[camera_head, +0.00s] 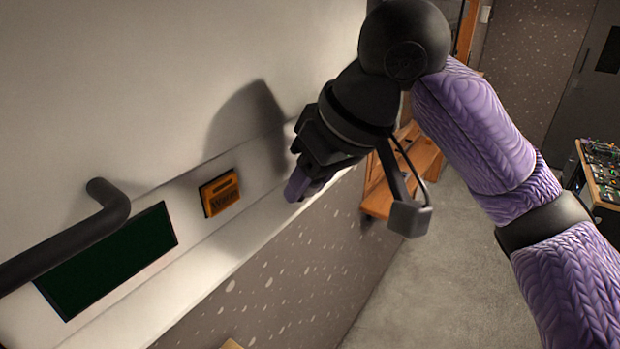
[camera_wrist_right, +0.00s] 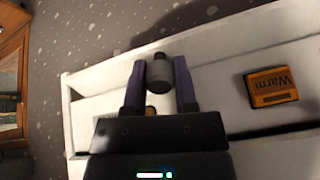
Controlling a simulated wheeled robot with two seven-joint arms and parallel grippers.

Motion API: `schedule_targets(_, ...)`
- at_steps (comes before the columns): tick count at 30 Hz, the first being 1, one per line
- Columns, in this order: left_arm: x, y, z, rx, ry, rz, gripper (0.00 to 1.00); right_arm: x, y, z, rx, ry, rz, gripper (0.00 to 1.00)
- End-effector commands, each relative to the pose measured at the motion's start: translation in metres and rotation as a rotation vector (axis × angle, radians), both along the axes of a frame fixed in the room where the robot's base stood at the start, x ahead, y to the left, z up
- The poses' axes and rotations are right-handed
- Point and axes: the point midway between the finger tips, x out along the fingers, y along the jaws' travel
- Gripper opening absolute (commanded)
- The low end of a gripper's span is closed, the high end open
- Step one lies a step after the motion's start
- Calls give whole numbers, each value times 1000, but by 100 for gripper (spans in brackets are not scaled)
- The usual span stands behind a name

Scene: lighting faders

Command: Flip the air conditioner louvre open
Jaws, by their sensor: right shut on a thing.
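The air conditioner is a large white unit (camera_head: 150,90) filling the left of the head view. A long pale strip (camera_head: 262,222), which looks like its louvre, runs along the lower edge; it also shows as white slats in the right wrist view (camera_wrist_right: 215,68). My right gripper (camera_head: 297,190) is at the right end of this strip. The knob is hidden in the head view. I cannot tell how far the louvre is tilted. My left gripper is not in view.
An orange "Warm" label (camera_head: 219,193) and a dark green panel (camera_head: 110,262) are on the unit. A dark bent bar (camera_head: 75,240) enters from the left edge. A wooden shelf (camera_head: 415,160) stands behind my right arm. Open grey floor (camera_head: 450,290) lies below.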

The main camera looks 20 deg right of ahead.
Motion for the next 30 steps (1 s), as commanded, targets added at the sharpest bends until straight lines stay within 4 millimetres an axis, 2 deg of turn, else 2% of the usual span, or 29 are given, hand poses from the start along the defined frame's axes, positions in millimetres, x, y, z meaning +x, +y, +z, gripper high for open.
schedule_targets(1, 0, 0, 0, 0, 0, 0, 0, 0, 0, 1, 1, -2, 0, 42)
schedule_targets(5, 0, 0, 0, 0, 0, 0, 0, 0, 0, 0, 1, -2, 0, 69)
schedule_targets(6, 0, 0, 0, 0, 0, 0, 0, 0, 0, 0, 1, -2, 0, 71)
schedule_targets(13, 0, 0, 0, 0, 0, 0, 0, 0, 0, 1, 1, -2, 0, 71)
schedule_targets(16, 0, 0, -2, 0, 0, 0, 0, -2, -2, 6, 2, -5, -1, 71)
schedule_targets(20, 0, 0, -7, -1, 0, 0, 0, -12, -9, 28, 2, -7, 0, 71)
schedule_targets(25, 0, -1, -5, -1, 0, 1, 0, -27, -23, 66, 0, -7, -5, 71)
schedule_targets(30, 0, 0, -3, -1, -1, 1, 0, -37, -29, 85, 1, -3, -2, 71)
